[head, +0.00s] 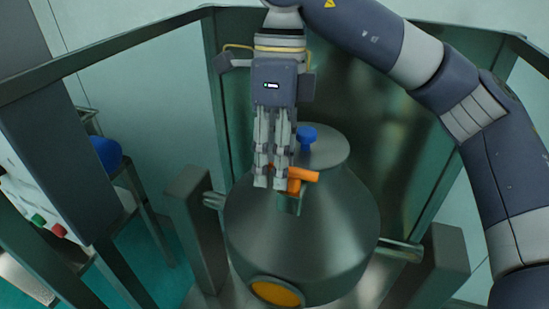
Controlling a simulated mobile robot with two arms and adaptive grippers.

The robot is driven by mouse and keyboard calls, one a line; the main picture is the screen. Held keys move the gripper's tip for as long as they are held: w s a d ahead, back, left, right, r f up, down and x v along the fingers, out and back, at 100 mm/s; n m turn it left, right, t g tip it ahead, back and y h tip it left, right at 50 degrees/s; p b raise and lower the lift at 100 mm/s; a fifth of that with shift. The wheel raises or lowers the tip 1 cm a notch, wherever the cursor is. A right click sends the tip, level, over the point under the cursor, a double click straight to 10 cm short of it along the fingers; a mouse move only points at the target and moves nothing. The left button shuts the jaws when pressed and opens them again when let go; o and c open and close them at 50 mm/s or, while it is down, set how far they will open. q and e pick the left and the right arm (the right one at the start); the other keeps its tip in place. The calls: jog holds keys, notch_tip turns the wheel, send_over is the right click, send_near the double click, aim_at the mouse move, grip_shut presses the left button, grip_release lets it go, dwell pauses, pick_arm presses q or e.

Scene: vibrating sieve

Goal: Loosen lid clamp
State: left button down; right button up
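The metal sieve vessel (345,215) stands in the middle of the head view, with a domed lid (328,146) and a blue knob (307,137) on top. An orange clamp handle (304,174) sits at the lid's front edge, above a small green bracket (289,204). My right gripper (270,184) points down just left of the handle. Its two fingers are close together and cover the handle's left end. I cannot tell whether they touch or grip it. My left gripper is not in view.
Metal posts (195,225) flank the vessel, and a dark green guard frame (180,22) surrounds it. A yellow-orange round port (277,292) is at the vessel's lower front. At left are a control panel with coloured buttons (57,230) and a blue object (106,153) on a rack.

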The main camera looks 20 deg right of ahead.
jog(key=shift+w, duration=0.1)
notch_tip(320, 180, up, 8)
jog(key=w, duration=0.1)
jog(key=shift+w+d, duration=0.15)
jog(key=shift+d, duration=0.2)
jog(key=shift+f, duration=0.1)
dwell(0.3)
